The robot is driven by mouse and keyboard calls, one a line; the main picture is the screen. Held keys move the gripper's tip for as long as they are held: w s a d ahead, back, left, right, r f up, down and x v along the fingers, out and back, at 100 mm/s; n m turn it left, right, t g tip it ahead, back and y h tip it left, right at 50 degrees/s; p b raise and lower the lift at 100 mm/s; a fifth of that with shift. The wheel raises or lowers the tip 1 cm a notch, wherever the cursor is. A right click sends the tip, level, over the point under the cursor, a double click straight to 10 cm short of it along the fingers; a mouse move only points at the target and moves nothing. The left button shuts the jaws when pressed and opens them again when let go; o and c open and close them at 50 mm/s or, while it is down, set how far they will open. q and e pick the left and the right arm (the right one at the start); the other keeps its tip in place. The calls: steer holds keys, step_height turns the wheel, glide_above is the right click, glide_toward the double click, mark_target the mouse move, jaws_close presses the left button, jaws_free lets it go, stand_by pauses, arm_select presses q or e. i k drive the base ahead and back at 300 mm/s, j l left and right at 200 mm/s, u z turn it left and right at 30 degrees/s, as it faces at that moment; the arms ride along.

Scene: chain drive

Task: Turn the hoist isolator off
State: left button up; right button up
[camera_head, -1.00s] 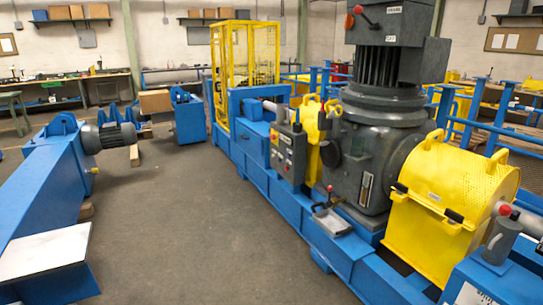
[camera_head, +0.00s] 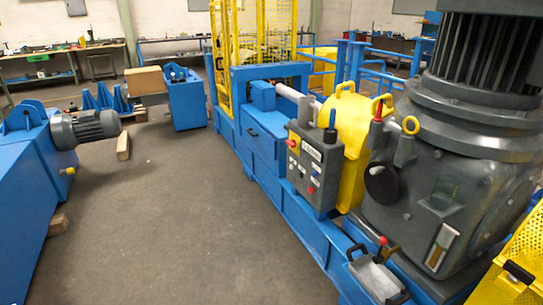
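A grey control box (camera_head: 306,176) stands on the blue machine frame near the middle of the view. Its face carries small red knobs or buttons, a pale label and other small controls. A dark upright lever (camera_head: 331,128) stands at its right top. A red-topped part (camera_head: 377,110) stands at the left of the large grey gearbox (camera_head: 445,200). A small lever with a red knob (camera_head: 383,240) sits at the grey tray below. I cannot tell which of these is the hoist isolator, nor any switch position. Neither of my grippers is in view.
The blue frame (camera_head: 265,190) runs from back to front, with a yellow cage (camera_head: 222,60) at its far end. A yellow guard (camera_head: 350,125) is behind the control box. Grey floor (camera_head: 170,220) is free to the left. A blue beam with a motor (camera_head: 92,126) stands far left.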

mark_target(293, 144)
steer(key=i+j+z, duration=0.2)
steer(key=i+z, duration=0.25)
steer(key=i+j+z, duration=0.7)
steer(key=j+z, duration=0.15)
